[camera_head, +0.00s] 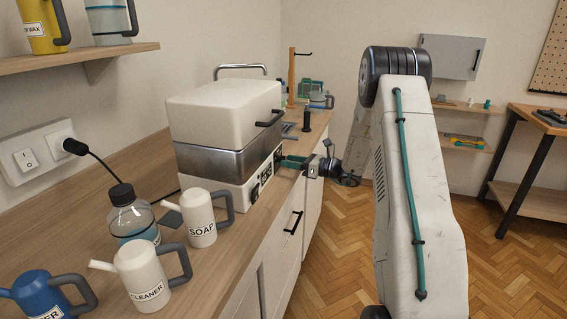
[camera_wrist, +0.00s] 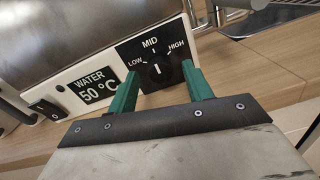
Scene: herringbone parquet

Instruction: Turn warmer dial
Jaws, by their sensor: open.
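The warmer (camera_head: 222,115) is a cream box with a steel middle band and a closed lid, standing on the wooden counter. In the wrist view its front shows a black dial (camera_wrist: 158,72) with a white mark, on a panel lettered LOW, MID and HIGH. The mark looks close to upright, but its exact setting is hard to tell. My gripper (camera_wrist: 161,88) is open, its two green fingers on either side below the dial. I see no clear contact. In the head view my gripper (camera_head: 286,162) is at the warmer's front right, and the dial is hard to make out.
A "WATER 50 °C" display (camera_wrist: 93,87) and a black switch (camera_wrist: 46,108) are left of the dial. A SOAP can (camera_head: 202,220), a CLEANER can (camera_head: 142,276) and a bottle (camera_head: 131,217) stand nearer on the counter. Open parquet floor (camera_head: 345,265) is to the right.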

